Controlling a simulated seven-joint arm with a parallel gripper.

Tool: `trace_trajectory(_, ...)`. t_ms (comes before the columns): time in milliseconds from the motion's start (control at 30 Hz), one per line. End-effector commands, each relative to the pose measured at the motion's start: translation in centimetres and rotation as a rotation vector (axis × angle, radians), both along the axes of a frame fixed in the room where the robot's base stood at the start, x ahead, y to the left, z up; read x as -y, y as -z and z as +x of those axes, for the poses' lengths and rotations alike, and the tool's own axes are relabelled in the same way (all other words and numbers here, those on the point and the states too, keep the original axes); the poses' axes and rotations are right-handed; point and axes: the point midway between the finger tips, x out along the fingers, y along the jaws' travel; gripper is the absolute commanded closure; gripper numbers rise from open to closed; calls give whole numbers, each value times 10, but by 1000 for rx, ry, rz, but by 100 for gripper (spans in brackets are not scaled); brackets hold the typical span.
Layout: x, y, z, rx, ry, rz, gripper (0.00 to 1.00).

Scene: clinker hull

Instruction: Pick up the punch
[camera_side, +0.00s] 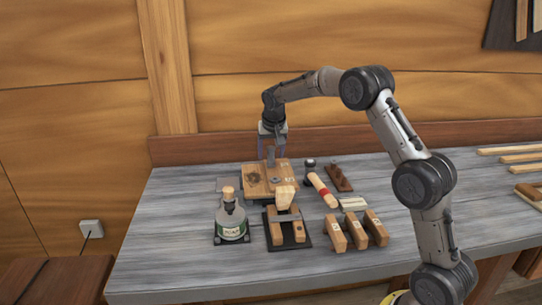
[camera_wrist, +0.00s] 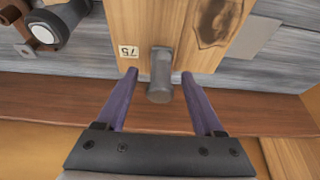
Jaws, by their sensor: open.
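The punch (camera_wrist: 161,72) is a grey metal cylinder. It stands on a wooden block (camera_wrist: 129,22) marked 75; in the side view it shows small (camera_side: 270,156) near the back of that block (camera_side: 256,184). My gripper (camera_wrist: 160,75) is open, with its two purple fingers on either side of the punch in the wrist view and a visible gap at each side. In the side view my gripper (camera_side: 272,150) comes down at the back of the block. How deep the fingers reach around the punch is hard to tell.
In front are a bottle (camera_side: 231,222), a wooden clamp-like piece (camera_side: 286,227) and several wooden blocks (camera_side: 356,231). A wooden rail (camera_side: 210,149) runs along the bench's back.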

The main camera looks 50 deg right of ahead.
Motion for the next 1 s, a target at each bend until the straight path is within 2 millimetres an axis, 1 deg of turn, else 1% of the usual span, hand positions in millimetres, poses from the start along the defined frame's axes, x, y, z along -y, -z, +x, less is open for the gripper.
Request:
trace_trajectory(33,0,0,0,0,0,0,31)
trace_trajectory(167,0,-1,0,0,0,0,54)
trace_trajectory(200,0,-1,0,0,0,0,61)
trace_trajectory(267,0,-1,0,0,-1,-1,72)
trace_trajectory(300,0,-1,0,0,-1,-1,79)
trace_trajectory(367,0,-1,0,0,-1,-1,90)
trace_trajectory(400,0,-1,0,0,-1,-1,97)
trace_trajectory(433,0,-1,0,0,-1,-1,100)
trace_trajectory(833,0,-2,0,3,0,-1,100)
trace_trajectory(1000,0,-10,1,5,-1,-2,100)
